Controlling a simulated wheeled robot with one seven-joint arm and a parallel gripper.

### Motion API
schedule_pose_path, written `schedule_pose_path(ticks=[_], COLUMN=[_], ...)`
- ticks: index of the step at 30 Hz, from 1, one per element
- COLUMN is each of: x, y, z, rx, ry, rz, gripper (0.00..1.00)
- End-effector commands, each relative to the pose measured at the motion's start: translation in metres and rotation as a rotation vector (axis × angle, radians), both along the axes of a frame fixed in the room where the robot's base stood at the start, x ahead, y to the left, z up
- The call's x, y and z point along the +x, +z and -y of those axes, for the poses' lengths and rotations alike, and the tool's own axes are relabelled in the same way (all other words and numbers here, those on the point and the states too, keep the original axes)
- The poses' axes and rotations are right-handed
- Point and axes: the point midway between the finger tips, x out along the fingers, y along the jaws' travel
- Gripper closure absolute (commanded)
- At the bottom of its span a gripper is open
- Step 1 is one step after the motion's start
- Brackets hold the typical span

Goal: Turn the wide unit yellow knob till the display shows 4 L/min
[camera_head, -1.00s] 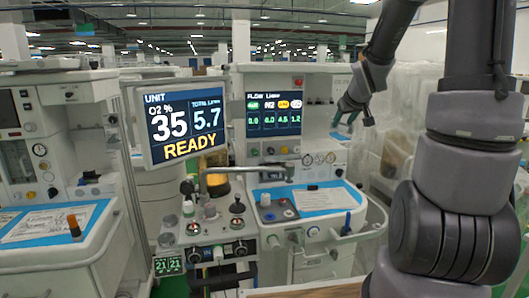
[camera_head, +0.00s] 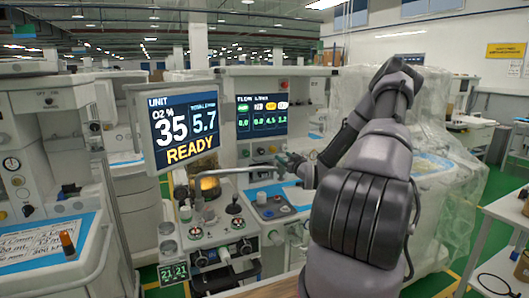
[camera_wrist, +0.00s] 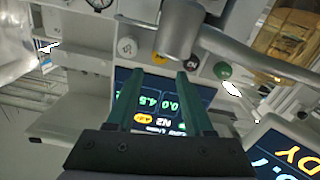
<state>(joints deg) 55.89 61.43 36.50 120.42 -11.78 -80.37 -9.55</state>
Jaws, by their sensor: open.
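The flow display (camera_head: 262,115) on the middle cart has several columns; the one under the yellow label reads about 4.5. In the wrist view this display (camera_wrist: 160,100) appears upside down. The yellow knob (camera_wrist: 159,61) sits on the panel beside the display, between a white knob (camera_wrist: 127,47) and a black knob. A grey metal bar partly covers the yellow knob. My gripper (camera_wrist: 155,76) is open and empty, its fingertips spread in front of the panel and roughly in line with the yellow knob. I cannot tell the gap. In the head view my gripper (camera_head: 288,160) is just right of the knob row.
The curved metal bar (camera_head: 235,171) crosses in front of the panel, close to my gripper. A monitor (camera_head: 180,130) showing 35, 5.7 and READY stands left of it. A green knob (camera_wrist: 223,70) is on the same panel. A plastic-covered unit (camera_head: 445,190) stands right.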

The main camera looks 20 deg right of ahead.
Motion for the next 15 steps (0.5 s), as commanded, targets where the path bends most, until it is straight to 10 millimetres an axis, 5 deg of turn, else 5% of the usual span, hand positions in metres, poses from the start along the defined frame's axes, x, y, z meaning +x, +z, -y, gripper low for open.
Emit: schedule_pose_path(ticks=[15], x=[0.082], y=[0.001], z=[-0.004], rx=[-0.001], ry=[0.002], rz=[0.006], gripper=[0.48])
